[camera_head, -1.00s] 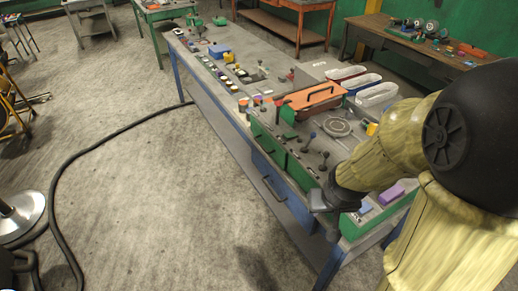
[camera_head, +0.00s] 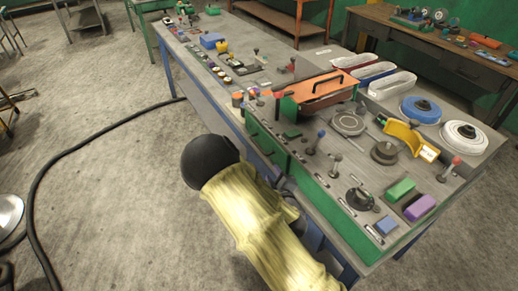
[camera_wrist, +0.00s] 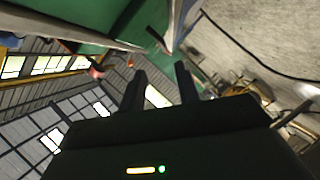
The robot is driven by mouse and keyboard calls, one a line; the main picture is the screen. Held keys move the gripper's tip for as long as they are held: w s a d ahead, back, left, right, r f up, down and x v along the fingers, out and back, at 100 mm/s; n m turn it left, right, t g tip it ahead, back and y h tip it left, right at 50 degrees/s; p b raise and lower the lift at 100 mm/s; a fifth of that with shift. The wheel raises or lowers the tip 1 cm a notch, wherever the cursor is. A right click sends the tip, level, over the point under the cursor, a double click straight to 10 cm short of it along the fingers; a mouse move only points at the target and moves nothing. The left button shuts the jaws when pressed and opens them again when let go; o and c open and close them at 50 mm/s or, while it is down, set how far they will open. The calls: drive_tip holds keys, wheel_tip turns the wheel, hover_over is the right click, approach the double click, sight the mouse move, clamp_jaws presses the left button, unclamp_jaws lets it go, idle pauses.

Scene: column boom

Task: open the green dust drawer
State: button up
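The green dust drawer (camera_head: 264,141) is the green front with a small dark handle (camera_head: 254,135) on the bench's near side, left of the row of levers, in the head view. Its front looks flush with the bench side. My arm rises in front of the bench, and my gripper is hidden behind it in the head view. In the wrist view my gripper (camera_wrist: 160,82) shows two dark fingers apart with nothing between them. A green surface (camera_wrist: 85,18) fills the upper left there, beyond the fingertips. I cannot tell whether it is the drawer.
The bench top (camera_head: 262,80) carries levers, knobs and an orange lid with a black handle (camera_head: 320,87).

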sight(260, 149)
drive_tip(key=shift+y, duration=0.3)
drive_tip(key=p+x, duration=0.1)
drive_tip(key=x, duration=0.4)
drive_tip(key=p+x, duration=0.1)
drive_tip(key=x, duration=0.5)
drive_tip(key=p+x, duration=0.1)
drive_tip(key=x, duration=0.5)
drive_tip(key=shift+w+a+r, duration=0.1)
drive_tip(key=shift+a, duration=0.3)
clamp_jaws()
